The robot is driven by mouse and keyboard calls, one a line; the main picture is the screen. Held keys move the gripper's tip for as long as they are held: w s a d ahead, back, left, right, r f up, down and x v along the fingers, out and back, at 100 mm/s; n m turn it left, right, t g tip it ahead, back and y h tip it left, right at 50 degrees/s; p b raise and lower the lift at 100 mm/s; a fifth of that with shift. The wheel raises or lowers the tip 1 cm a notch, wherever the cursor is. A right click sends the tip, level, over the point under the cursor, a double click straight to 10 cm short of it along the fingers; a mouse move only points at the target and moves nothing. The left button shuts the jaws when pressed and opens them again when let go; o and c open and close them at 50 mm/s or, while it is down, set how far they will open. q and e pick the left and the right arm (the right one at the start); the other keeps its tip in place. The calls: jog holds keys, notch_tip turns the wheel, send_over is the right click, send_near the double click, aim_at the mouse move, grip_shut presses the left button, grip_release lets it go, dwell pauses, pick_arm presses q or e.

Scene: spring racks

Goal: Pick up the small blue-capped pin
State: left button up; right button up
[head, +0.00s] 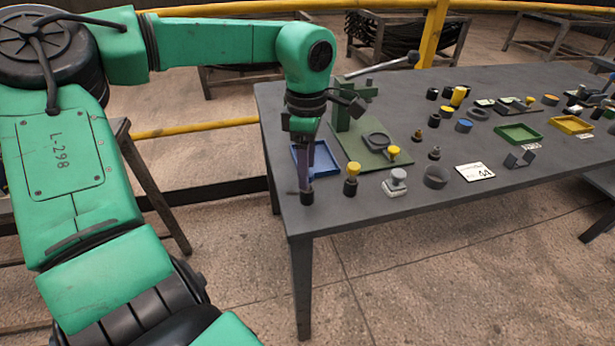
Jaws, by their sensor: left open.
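My left gripper (305,180) points down over the table's front left corner. It is open, but its fingers look narrow from here and the gap between them is hard to see. A small dark cylindrical piece (307,197) stands upright on the table right under the fingertips. Its top is hidden by the fingers, so I cannot tell its cap colour or whether they touch it. A wider dark cylinder with a blue top (464,126) stands farther right, well away from the gripper. My right gripper is out of view.
A blue tray (328,171) lies just behind the gripper. Beside it is a green press (352,122) with a lever. Yellow-capped pins (351,183), a grey-capped piece (397,182) and a dark ring (436,177) stand to the right. The dark table's (375,214) front edge is close.

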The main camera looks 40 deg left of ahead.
pick_arm(q)
notch_tip(320, 180, down, 3)
jog(key=shift+f, duration=0.15)
grip_shut()
jog(key=shift+r, duration=0.2)
